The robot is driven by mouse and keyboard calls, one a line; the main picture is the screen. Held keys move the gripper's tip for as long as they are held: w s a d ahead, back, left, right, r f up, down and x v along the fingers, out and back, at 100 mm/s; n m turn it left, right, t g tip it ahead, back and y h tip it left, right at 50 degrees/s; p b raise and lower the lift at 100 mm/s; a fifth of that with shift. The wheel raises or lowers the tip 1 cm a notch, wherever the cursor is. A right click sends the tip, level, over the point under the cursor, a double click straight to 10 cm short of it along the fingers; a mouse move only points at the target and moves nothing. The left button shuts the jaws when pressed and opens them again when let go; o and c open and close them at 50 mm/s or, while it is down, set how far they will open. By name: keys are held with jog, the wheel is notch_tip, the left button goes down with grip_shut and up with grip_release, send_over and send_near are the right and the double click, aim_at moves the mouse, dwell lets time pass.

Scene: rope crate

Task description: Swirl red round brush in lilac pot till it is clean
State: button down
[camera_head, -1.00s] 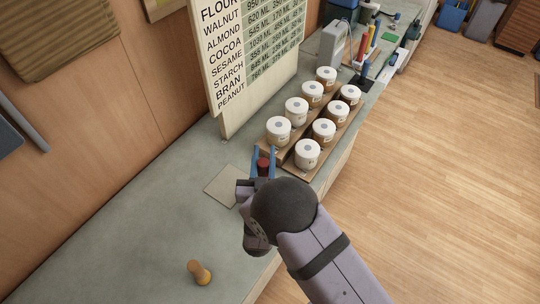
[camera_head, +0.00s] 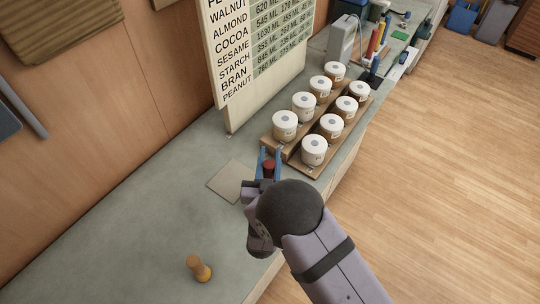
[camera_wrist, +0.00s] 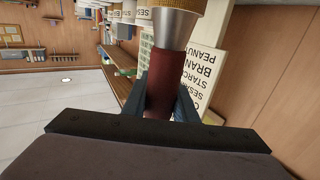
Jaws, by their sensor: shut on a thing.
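My gripper (camera_head: 270,162) is shut on the red round brush, one blue finger on each side of its handle. In the head view only the red end of the brush (camera_head: 268,168) shows between the fingers, above the counter near the jar rack. In the wrist view the brush (camera_wrist: 168,75) has a dark red handle, a silver ferrule and tan bristles cut off by the top edge. I cannot make out a lilac pot in either view. My arm hides part of the counter.
White-lidded jars (camera_head: 313,150) stand on a stepped wooden rack (camera_head: 279,143) just beyond my gripper. A tall sign board (camera_head: 240,110) stands behind. A grey square plate (camera_head: 230,180) lies left of my gripper.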

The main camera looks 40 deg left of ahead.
notch_tip(320, 180, down, 8)
jog(key=b, duration=0.6)
jog(key=shift+r+b, duration=0.15)
jog(key=shift+b, duration=0.2)
